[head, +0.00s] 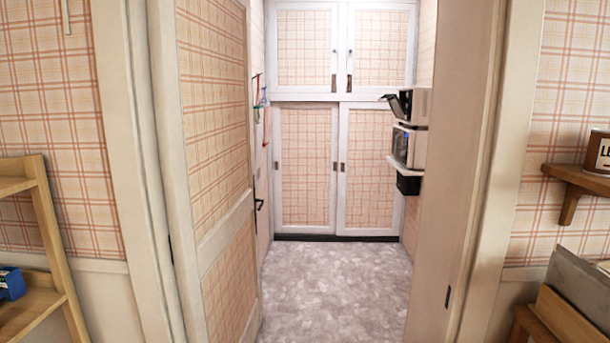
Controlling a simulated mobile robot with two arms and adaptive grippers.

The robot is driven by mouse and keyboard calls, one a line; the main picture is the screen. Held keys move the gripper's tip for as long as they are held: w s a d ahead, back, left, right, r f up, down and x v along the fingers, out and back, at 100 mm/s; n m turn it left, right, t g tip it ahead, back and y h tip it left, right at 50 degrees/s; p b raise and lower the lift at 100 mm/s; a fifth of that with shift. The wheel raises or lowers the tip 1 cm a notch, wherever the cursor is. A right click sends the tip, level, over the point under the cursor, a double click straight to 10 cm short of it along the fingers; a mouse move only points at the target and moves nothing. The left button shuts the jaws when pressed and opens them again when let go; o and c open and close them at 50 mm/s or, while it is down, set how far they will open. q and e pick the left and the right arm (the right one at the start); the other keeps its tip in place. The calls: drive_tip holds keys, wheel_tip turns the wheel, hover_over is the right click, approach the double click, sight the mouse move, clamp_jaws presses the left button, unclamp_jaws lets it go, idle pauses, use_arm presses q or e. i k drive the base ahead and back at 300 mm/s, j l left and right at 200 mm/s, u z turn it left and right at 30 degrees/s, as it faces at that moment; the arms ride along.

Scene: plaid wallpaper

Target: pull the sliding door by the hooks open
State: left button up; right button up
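At the far end of a small room is a lower pair of plaid panels in white frames, with small dark pulls near the middle. The left panel (306,170) is nearer the left wall, and the right panel (370,170) is beside it. Both look closed, with no gap visible between them. Hooks with hanging things (262,103), some red and blue, are on the left wall close to the left panel; they are small and partly hidden by the open door. Neither of my grippers is in view.
An open plaid hinged door (215,150) stands at the left of the doorway. The grey floor (335,290) beyond is clear. White appliances (408,145) sit on the right wall inside. A wooden shelf (40,250) stands at left, and wooden furniture (565,320) at right.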

sight(305, 135)
drive_tip(key=i+z, duration=0.15)
drive_tip(key=i, duration=1.2)
drive_tip(key=i+z, duration=0.1)
drive_tip(key=i, duration=1.25)
drive_tip(key=i+u, duration=0.1)
drive_tip(key=i, duration=0.9)
drive_tip(key=i+u, duration=0.15)
drive_tip(key=i, duration=0.85)
drive_tip(key=i+u, duration=0.1)
drive_tip(key=i, duration=0.9)
drive_tip(key=i+l, duration=0.2)
drive_tip(key=i, duration=0.75)
drive_tip(key=i+j, duration=0.15)
drive_tip(key=i, duration=0.35)
drive_tip(key=i+j, duration=0.15)
drive_tip(key=i, duration=0.3)
drive_tip(key=i+j, duration=0.1)
drive_tip(key=i, duration=0.4)
